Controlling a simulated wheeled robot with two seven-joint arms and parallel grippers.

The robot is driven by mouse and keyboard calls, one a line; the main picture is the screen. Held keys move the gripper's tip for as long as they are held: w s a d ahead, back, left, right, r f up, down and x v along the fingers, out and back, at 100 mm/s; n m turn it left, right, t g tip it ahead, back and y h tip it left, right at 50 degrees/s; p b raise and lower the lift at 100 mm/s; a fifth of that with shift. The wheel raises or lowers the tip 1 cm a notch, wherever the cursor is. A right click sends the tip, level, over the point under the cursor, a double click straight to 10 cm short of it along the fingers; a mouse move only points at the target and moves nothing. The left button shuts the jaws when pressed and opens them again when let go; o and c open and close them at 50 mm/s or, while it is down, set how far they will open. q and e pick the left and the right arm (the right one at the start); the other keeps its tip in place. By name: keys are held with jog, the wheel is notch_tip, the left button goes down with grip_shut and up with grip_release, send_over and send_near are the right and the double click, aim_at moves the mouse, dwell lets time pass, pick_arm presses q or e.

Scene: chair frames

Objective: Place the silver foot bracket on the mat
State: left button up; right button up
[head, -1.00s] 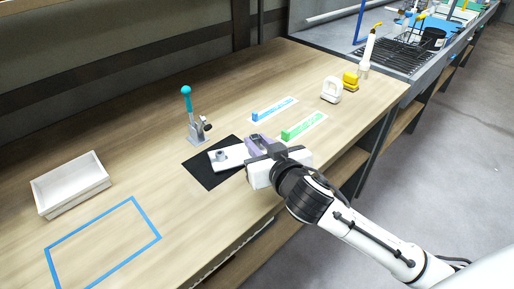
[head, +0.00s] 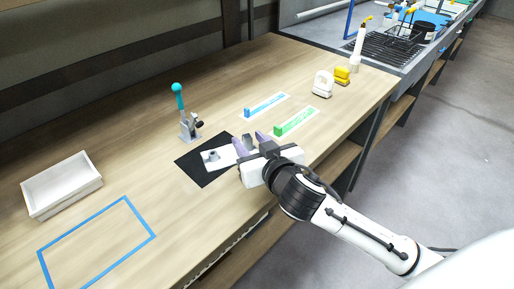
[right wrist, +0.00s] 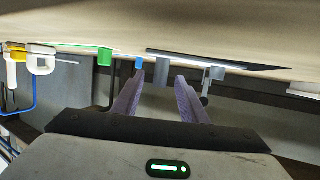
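The silver foot bracket (head: 248,142) is a small grey block at the right end of a white plate (head: 217,159). The plate lies partly on the black mat (head: 203,179). In the right wrist view the bracket (right wrist: 162,70) stands between the fingertips, with gaps on both sides. My right gripper (head: 252,143) has purple fingers, spread apart around the bracket; the fingers also show in the right wrist view (right wrist: 158,85). The gripper body hides the right end of the plate and whatever lies under the bracket. My left gripper is not in view.
A teal-handled toggle clamp (head: 187,125) stands behind the mat. Blue (head: 264,106) and green (head: 295,122) marked strips lie to the right. A white tray (head: 61,186) and a blue taped rectangle (head: 97,245) are at left. The wood between tray and mat is clear.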

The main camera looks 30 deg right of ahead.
jog(key=v, duration=1.1)
jog(key=shift+s+r, duration=0.15)
jog(key=shift+s, duration=0.35)
